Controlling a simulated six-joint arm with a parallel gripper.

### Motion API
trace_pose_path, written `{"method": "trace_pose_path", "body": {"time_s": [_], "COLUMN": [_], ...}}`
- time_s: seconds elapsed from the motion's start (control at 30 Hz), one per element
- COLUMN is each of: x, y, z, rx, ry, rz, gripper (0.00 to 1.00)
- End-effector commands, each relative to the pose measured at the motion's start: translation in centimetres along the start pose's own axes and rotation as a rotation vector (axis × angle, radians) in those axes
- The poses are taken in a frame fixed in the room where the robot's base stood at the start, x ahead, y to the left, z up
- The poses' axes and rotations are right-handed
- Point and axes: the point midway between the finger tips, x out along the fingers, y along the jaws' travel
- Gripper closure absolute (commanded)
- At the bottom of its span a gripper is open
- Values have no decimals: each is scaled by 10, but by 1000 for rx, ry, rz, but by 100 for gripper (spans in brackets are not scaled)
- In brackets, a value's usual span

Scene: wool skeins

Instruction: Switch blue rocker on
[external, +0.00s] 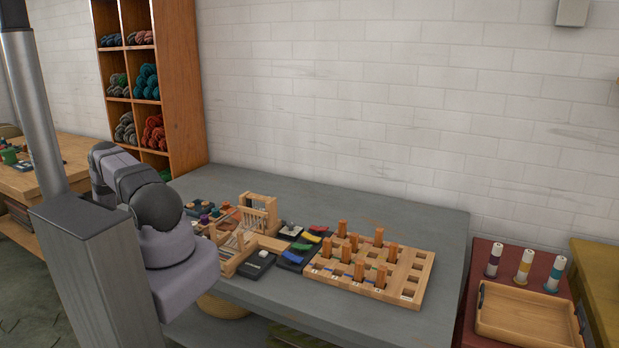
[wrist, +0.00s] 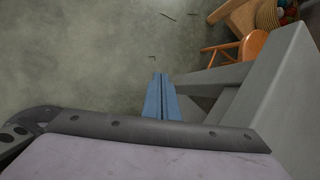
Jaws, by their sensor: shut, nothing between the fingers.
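The blue rocker (external: 292,257) is on a dark switch panel on the grey table, at the panel's near end. Green, yellow and red rockers sit behind it in the same row. Its tilt is too small to tell. My gripper (wrist: 160,95) shows in the wrist view as two blue fingers, shut together and empty, over the floor. In the external view my arm is folded at the left, off the table's left side, and the fingers are hidden. The blue rocker is not in the wrist view.
Right of the panel is a wooden board (external: 421,276) with several orange pegs. A black box (external: 257,263) and a wooden frame (external: 261,208) stand to its left. The grey table's (external: 362,317) front strip is clear. An orange stool (wrist: 252,46) stands on the floor.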

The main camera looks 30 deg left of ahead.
Motion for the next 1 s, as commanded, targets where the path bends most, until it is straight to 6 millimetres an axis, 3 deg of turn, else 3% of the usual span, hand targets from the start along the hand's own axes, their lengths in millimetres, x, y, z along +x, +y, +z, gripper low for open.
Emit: {"method": "trace_pose_path", "body": {"time_s": [0.03,0.27,0.37,0.47,0.53,0.7,0.83,1.0], "x": [-19,-69,-112,-149,-176,-228,-271,-329], "y": [-12,-66,-123,-186,-227,-286,-312,-322], "z": [11,36,46,33,10,-55,-111,-189], "rx": [36,193,210,127,46,-136,-271,-443], "ry": [5,34,59,83,94,94,108,146], "rz": [-22,-150,-259,-361,-410,-450,-461,-449], "gripper": [100,100,100,100,100,100,100,100]}}
